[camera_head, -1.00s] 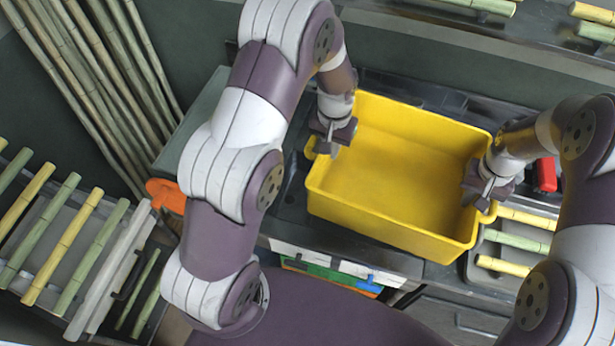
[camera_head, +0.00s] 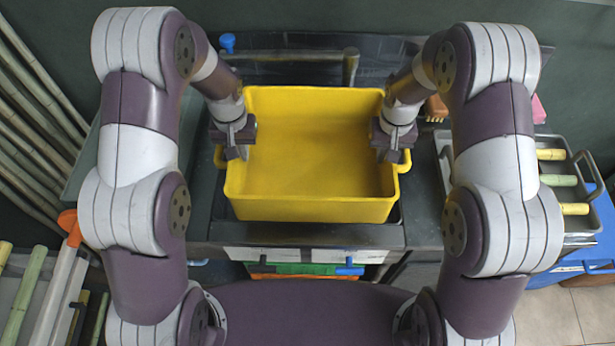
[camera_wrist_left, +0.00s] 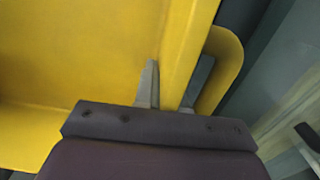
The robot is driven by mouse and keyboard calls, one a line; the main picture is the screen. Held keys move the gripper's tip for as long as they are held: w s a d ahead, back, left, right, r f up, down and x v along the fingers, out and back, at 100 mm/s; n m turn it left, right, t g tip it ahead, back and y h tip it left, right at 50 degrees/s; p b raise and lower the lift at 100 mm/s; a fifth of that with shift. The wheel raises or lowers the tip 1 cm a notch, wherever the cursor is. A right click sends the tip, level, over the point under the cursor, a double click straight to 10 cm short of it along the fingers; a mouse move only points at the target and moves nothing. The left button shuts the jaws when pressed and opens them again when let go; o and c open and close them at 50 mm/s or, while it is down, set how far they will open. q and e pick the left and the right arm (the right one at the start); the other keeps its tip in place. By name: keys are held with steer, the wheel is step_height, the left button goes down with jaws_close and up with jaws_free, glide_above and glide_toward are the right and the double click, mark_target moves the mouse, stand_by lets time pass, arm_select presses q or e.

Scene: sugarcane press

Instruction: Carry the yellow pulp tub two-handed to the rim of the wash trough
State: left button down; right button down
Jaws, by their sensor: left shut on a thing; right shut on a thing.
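The yellow pulp tub (camera_head: 310,210) is in the middle of the head view, level and empty inside. My left gripper (camera_head: 236,152) is shut on its left side and my right gripper (camera_head: 388,153) on its right side, by the side handles. In the left wrist view the left fingers (camera_wrist_left: 166,92) straddle the tub's side wall (camera_wrist_left: 188,50), one inside and one between wall and looped handle (camera_wrist_left: 232,70). A dark basin, seemingly the wash trough (camera_head: 300,68), shows behind and around the tub, mostly hidden by it. I cannot tell whether the tub touches it.
A horizontal bar (camera_head: 300,57) and a blue knob (camera_head: 228,42) stand behind the tub. Cane poles (camera_head: 30,110) lean at the left. A tray with cane pieces (camera_head: 565,182) is at the right. A dark counter edge (camera_head: 305,235) runs in front.

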mark_target(244, 166)
steer(key=shift+a, duration=0.15)
